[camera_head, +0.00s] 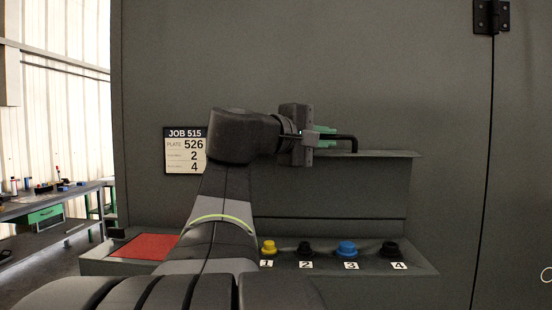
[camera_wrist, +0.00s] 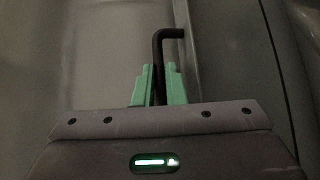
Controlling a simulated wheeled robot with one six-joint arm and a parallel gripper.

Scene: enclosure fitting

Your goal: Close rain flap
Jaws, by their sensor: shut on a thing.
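The rain flap (camera_head: 385,154) shows as a thin grey plate, seen nearly edge-on, standing out level from the dark cabinet wall above a rectangular panel area. A black bent handle (camera_head: 350,138) rises at its top side. My gripper (camera_head: 330,136) is shut on this handle, with its green fingers on either side of the bar. In the wrist view the handle (camera_wrist: 169,34) runs up between the green fingers and bends right at the top. My arm hides the left part of the flap in the head view.
Below is a ledge (camera_head: 420,267) with a yellow knob (camera_head: 268,247), a blue knob (camera_head: 346,248) and two black ones, labelled 1 to 4. A red pad (camera_head: 144,246) lies at its left. A job sign (camera_head: 185,150) is on the wall. A workbench (camera_head: 50,200) stands far left.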

